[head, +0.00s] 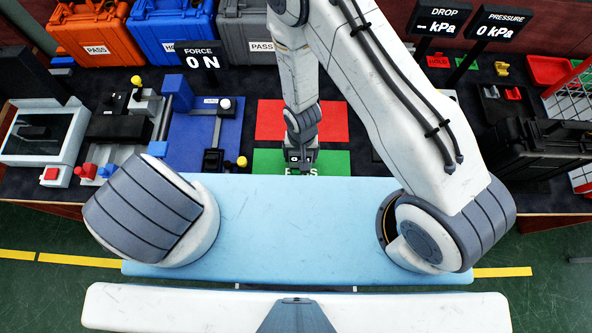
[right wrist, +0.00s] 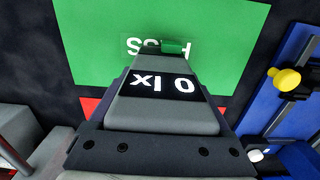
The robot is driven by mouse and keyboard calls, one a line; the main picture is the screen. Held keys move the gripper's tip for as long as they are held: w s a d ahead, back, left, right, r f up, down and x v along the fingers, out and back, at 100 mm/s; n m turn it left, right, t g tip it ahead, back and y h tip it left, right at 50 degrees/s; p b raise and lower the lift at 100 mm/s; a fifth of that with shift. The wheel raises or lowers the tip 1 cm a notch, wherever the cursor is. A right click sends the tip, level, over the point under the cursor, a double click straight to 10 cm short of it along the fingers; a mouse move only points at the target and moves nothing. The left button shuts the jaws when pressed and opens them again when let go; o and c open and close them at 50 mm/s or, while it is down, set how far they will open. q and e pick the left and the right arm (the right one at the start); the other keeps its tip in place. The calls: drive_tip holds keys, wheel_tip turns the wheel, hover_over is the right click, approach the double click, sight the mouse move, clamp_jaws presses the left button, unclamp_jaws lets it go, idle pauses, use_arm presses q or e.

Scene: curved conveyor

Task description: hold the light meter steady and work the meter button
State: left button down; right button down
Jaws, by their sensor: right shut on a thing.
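The light meter (right wrist: 160,110) is a grey tapered body with a black display reading 0 lx, upside down in the right wrist view. A small green piece (right wrist: 173,46) shows at its far end; I cannot tell if it is the meter button. My right gripper (head: 300,160) is shut on the meter over the green mat (head: 333,161) in the head view. The gripper's fingertips are hard to make out, and whether the meter touches the mat cannot be told. My left gripper is outside both views.
A red mat (head: 269,115) lies behind the green one. At left stand a blue fixture (head: 193,135) and several small coloured knobs. Orange, blue and grey cases (head: 95,30) line the back. A black case (head: 537,145) stands at right.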

unclamp_jaws()
drive_tip(key=shift+r, duration=0.1)
